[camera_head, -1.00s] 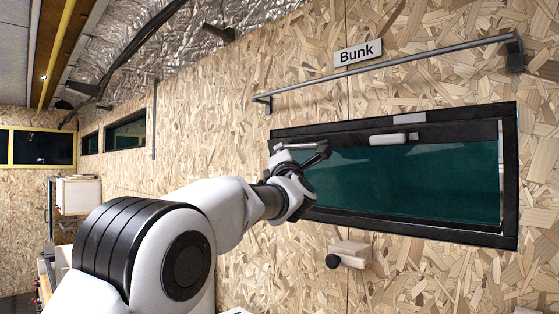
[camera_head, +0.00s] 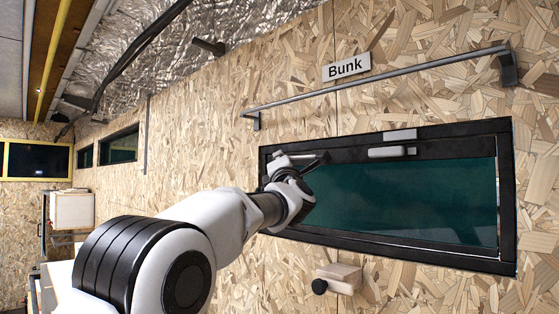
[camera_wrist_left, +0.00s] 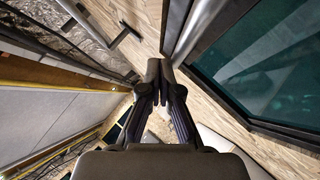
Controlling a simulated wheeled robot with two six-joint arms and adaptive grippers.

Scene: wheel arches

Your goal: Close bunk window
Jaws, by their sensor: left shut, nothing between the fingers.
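The bunk window (camera_head: 400,205) has a black frame and dark green glass, below the "Bunk" label (camera_head: 346,67). A white handle (camera_head: 391,152) is on its upper frame bar. I cannot tell whether the pane sits flush in the frame. My left gripper (camera_head: 318,160) is at the window's upper left corner, hiding part of the frame there. In the left wrist view the left gripper (camera_wrist_left: 162,72) is shut and empty, with the glass (camera_wrist_left: 262,62) and frame to its right. Contact with the frame cannot be told. My right gripper is not in view.
A grey rail (camera_head: 375,83) runs along the chipboard wall above the window. A wooden block with a black knob (camera_head: 337,280) sticks out below it. Smaller windows (camera_head: 119,146) are farther left. A dark bracket (camera_head: 208,47) is near the foil-lined ceiling.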

